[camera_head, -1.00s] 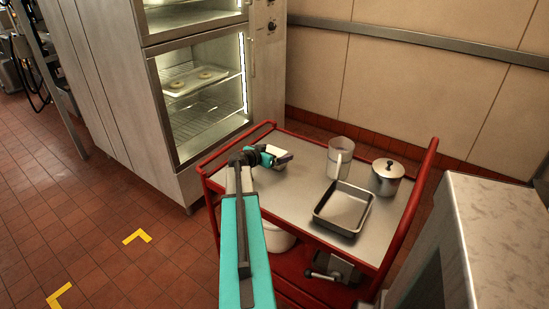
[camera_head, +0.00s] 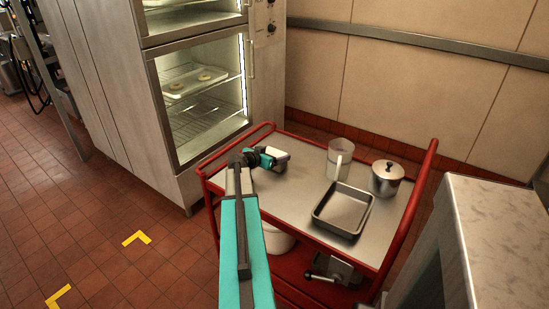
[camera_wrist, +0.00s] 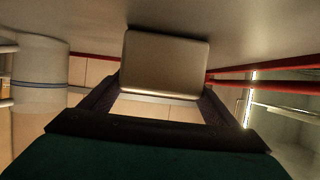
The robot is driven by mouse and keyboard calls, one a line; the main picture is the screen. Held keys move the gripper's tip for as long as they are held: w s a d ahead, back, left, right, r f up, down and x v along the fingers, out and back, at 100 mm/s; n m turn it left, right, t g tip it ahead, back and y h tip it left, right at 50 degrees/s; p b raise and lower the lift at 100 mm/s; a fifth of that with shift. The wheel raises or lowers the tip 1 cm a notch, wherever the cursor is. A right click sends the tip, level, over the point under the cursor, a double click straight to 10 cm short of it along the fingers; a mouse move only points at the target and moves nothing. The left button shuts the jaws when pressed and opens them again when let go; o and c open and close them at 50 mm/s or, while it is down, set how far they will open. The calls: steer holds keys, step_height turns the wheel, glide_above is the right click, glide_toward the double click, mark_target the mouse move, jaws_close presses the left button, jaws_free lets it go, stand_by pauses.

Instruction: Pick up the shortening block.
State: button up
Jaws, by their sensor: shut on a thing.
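The shortening block (camera_wrist: 165,62) is a pale, smooth block with rounded edges. It sits between the two dark fingers of my gripper (camera_wrist: 164,88) in the wrist view, and the fingers are shut on it. In the head view, my gripper (camera_head: 278,160) is at the far left part of the cart top. The block (camera_head: 283,162) shows there only as a small pale patch, partly covered by the gripper. I cannot tell from these views whether the block touches the cart top.
The red-framed cart (camera_head: 300,185) also holds a clear pitcher (camera_head: 339,159), a lidded metal pot (camera_head: 386,177) and an empty-looking metal pan (camera_head: 342,210). A glass-doored cabinet (camera_head: 200,95) stands behind left. A counter (camera_head: 500,240) is at the right.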

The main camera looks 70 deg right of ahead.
steer(key=shift+r, duration=0.15)
steer(key=shift+r, duration=0.75)
steer(key=f+b+v, duration=0.1)
steer(key=v, duration=0.7)
steer(key=s+a+f+b+v, duration=0.1)
steer(key=b+v, duration=0.1)
steer(key=v, duration=0.6)
steer(key=shift+s+a+f+b, duration=0.2)
steer(key=shift+a+f+b, duration=0.05)
steer(key=shift+f+b, duration=0.1)
